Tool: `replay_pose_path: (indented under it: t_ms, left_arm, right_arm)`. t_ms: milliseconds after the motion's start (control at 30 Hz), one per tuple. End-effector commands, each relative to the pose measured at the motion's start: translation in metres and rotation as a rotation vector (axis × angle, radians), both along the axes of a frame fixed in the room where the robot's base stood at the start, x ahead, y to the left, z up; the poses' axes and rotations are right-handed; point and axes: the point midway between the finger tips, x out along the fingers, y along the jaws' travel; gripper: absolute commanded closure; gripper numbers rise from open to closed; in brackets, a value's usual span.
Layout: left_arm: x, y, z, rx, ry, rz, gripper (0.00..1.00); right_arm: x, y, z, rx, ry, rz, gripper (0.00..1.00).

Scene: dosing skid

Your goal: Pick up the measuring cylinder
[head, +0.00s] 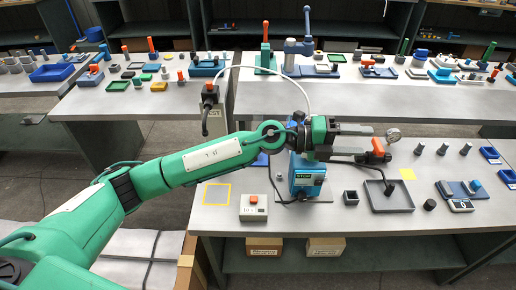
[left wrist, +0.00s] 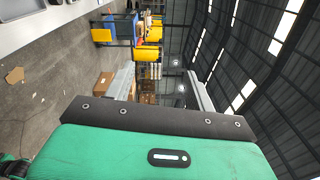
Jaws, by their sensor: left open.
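I cannot clearly make out a measuring cylinder in either view; part of the bench is hidden behind my left arm. My left gripper (head: 372,139) is open and points right, above the near bench beside the blue pump unit (head: 308,178). An orange valve knob (head: 377,147) and a round gauge (head: 392,135) show at its fingertips; I cannot tell whether it touches them. No object shows clearly held between the fingers. My right gripper is not in view.
The near bench holds a grey box with an orange button (head: 254,203), a grey tray (head: 389,197), a small dark cup (head: 350,197), a dark cylinder (head: 430,205) and a blue tray (head: 463,190). A yellow outlined square (head: 217,204) is empty. Crowded benches stand behind.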

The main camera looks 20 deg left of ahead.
Motion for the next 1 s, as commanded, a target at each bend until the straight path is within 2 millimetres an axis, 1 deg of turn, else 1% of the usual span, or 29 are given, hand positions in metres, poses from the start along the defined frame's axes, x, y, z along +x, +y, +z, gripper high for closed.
replay_pose_path:
  t_ms: [33,67,167,267,367,400,467,500,600,700,800,867,933,1000]
  left_arm:
    - [0.006,0.004,-0.003,0.104,-0.049,-0.033,0.44]
    - [0.009,0.008,-0.008,0.168,-0.073,-0.053,0.44]
    - [0.023,0.027,-0.022,0.394,-0.137,-0.1,0.44]
    - [0.044,0.061,-0.033,0.629,-0.18,-0.114,0.44]
    - [0.07,0.107,-0.036,0.869,-0.201,-0.094,0.44]
    - [0.081,0.128,-0.034,0.962,-0.204,-0.077,0.44]
    - [0.096,0.161,-0.029,1.091,-0.199,-0.042,0.44]
    - [0.105,0.182,-0.023,1.172,-0.192,-0.017,0.44]
    - [0.121,0.23,-0.008,1.336,-0.168,0.05,0.44]
    - [0.131,0.265,0.006,1.448,-0.141,0.106,0.44]
    - [0.135,0.285,0.015,1.51,-0.122,0.142,0.44]
    - [0.138,0.291,0.015,1.529,-0.114,0.152,0.44]
    - [0.141,0.293,0.009,1.538,-0.109,0.156,0.44]
    - [0.145,0.293,-0.002,1.539,-0.109,0.155,0.44]
  right_arm:
    - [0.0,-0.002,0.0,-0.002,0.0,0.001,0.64]
    - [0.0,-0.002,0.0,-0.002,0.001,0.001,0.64]
    - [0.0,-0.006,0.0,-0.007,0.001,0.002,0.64]
    - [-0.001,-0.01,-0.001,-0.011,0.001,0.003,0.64]
    - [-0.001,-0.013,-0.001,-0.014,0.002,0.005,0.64]
    - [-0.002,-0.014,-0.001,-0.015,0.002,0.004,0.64]
    - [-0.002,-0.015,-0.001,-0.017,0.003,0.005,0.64]
    - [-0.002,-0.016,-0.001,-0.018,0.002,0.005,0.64]
    - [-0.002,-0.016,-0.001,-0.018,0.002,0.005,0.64]
    - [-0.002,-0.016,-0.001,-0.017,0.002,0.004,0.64]
    - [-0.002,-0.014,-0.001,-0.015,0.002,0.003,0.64]
    - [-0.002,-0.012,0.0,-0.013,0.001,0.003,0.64]
    - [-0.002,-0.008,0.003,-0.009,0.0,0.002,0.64]
    - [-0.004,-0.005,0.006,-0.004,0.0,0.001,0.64]
